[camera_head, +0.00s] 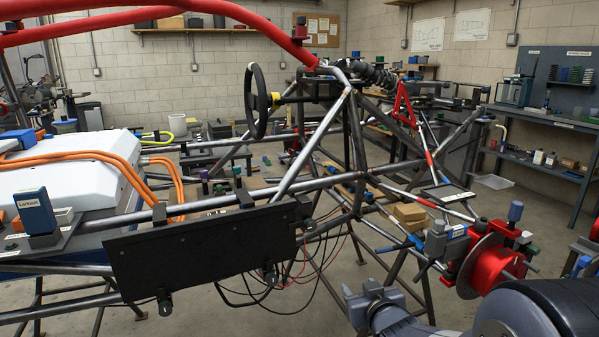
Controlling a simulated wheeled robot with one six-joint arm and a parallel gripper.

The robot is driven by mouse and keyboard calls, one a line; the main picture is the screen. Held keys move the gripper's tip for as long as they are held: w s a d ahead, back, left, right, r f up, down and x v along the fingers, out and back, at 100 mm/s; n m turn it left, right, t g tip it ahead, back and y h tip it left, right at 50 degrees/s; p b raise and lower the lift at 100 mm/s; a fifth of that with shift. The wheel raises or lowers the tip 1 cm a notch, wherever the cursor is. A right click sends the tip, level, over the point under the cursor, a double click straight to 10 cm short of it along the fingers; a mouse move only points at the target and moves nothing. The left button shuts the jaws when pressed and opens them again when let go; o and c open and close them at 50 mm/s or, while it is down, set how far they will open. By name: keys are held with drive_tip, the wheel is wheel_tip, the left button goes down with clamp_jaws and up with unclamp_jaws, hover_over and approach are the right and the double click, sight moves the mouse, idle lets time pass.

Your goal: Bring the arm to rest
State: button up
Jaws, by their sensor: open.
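My gripper (371,294) shows at the bottom, right of centre, as a grey end piece with its fingers upward. It is open, and I see nothing held in it. My arm (535,312) fills the bottom right corner as a thick dark and grey link. The gripper is in front of the tube chassis (352,150), left of the red wheel hub (493,266). The arm link overlaps the hub's lower edge in the picture; I cannot tell the distance between them.
A black panel (205,252) with hanging wires spans the chassis' near side. A white battery box (75,160) with orange cables is at left, below red tubes (180,8). A workbench (560,122) stands at right.

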drive_tip(key=s+d+f+m+g+h+b, duration=0.3)
drive_tip(key=s+f+g+b, duration=0.4)
drive_tip(key=s+f, duration=1)
drive_tip(key=s+d+g, duration=0.1)
drive_tip(key=s, duration=0.3)
drive_tip(key=shift+g, duration=0.4)
drive_tip(key=shift+d, duration=0.1)
